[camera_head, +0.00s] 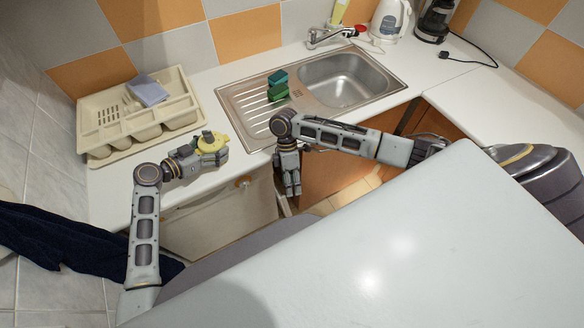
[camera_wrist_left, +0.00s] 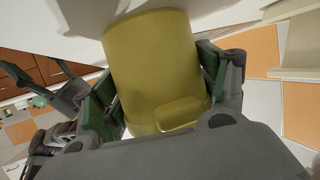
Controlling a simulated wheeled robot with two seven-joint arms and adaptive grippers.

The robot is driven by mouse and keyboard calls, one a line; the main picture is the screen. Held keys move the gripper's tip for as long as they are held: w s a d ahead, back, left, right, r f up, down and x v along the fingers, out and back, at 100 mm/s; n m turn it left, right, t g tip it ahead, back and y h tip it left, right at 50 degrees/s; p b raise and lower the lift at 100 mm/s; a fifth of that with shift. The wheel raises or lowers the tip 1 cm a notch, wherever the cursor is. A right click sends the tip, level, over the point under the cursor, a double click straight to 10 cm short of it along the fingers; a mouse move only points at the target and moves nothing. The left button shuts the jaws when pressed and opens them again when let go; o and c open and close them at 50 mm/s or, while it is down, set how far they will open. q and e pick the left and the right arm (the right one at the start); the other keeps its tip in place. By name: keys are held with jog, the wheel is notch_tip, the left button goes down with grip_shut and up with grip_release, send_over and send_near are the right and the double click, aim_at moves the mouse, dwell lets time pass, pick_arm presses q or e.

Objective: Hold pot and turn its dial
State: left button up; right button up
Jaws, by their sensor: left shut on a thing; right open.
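A small yellow pot (camera_head: 212,142) is at the front edge of the counter, left of the sink. My left gripper (camera_head: 208,152) is shut on it from the left. In the left wrist view the yellow body (camera_wrist_left: 155,65) fills the space between the green-padded fingers (camera_wrist_left: 160,95). A raised rounded yellow part shows on its near side; I cannot tell whether it is the dial. My right gripper (camera_head: 291,183) is open and empty. It points down in front of the counter edge, to the right of the pot and apart from it.
A beige dish tray (camera_head: 100,130) with a grey-blue cloth (camera_head: 148,92) stands at the back left. Green sponges (camera_head: 278,86) lie on the sink's drainboard (camera_head: 247,103). A kettle (camera_head: 391,18) and a coffee maker (camera_head: 434,20) stand at the back right. The counter around the pot is clear.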

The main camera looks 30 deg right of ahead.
dwell(0.4)
pick_arm(q)
jog(key=o, duration=1.4)
jog(key=shift+a, duration=0.1)
jog(key=shift+v, duration=5.9)
jog(key=shift+s+f, duration=0.1)
jog(key=shift+s, duration=0.05)
